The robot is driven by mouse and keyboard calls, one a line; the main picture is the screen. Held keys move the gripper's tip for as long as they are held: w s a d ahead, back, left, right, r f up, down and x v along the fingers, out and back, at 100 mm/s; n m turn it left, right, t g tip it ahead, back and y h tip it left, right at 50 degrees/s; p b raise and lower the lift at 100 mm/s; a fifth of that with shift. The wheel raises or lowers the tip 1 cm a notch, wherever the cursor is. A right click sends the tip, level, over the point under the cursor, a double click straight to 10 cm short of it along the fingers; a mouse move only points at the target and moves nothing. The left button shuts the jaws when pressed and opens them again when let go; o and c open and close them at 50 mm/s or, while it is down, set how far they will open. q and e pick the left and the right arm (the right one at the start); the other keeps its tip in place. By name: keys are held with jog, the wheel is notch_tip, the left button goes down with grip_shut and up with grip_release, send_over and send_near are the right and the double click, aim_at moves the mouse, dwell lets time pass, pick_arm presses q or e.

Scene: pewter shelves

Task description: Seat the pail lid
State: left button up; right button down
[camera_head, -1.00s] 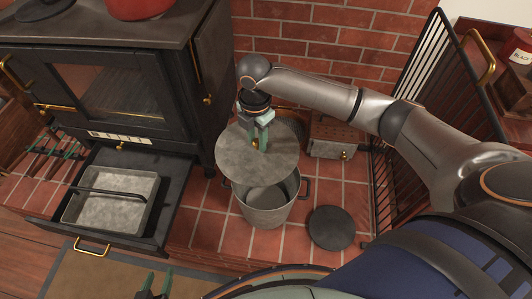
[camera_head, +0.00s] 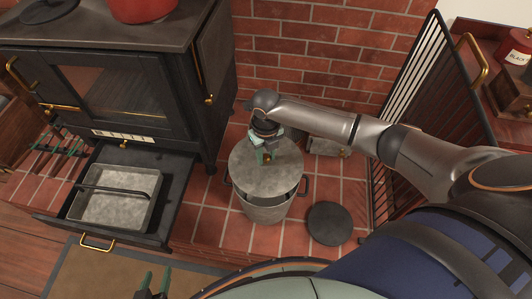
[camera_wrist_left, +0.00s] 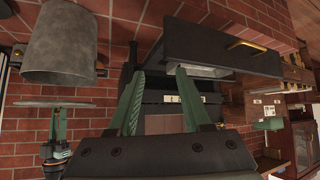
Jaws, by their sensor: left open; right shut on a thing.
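The grey metal pail (camera_head: 265,213) stands on the brick hearth, its mouth mostly covered by the round grey lid (camera_head: 258,180). A dark gap shows at the pail's front right rim. My right gripper (camera_head: 264,157) is shut on the lid's handle, which the fingers largely hide. The left wrist view shows the scene upside down: the pail (camera_wrist_left: 62,45), then a gap, then the lid (camera_wrist_left: 40,103), roughly level and apart from the rim. My left gripper (camera_head: 156,280) is open and empty at the bottom edge; its fingers (camera_wrist_left: 160,100) show in the wrist view.
A black stove (camera_head: 120,80) stands at the left, its lower drawer (camera_head: 165,205) pulled out with a grey pan (camera_head: 112,212) inside. A dark disc (camera_head: 330,223) lies right of the pail. A black fire screen (camera_head: 410,110) stands further right. A box (camera_head: 325,147) sits behind the pail.

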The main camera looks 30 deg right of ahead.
aim_at(266, 165)
jog(key=shift+f+b, duration=0.55)
jog(key=shift+f, duration=0.05)
notch_tip(266, 165, down, 4)
jog(key=b, duration=0.3)
jog(key=shift+r+b, duration=0.25)
jog(key=shift+b, duration=0.1)
jog(key=shift+f+b, duration=0.4)
jog(key=shift+f, duration=0.5)
pick_arm(q)
jog(key=shift+h, duration=0.4)
jog(key=d+f, duration=0.1)
jog(key=w+d+f, duration=0.1)
jog(key=d+f, duration=0.1)
jog(key=shift+w+d, duration=0.15)
jog(key=shift+w, duration=0.15)
jog(key=shift+r+p, duration=0.3)
jog(key=shift+r, duration=0.05)
jog(key=shift+s+f, duration=0.1)
jog(key=shift+f, duration=0.05)
pick_arm(e)
jog(key=shift+f, duration=0.5)
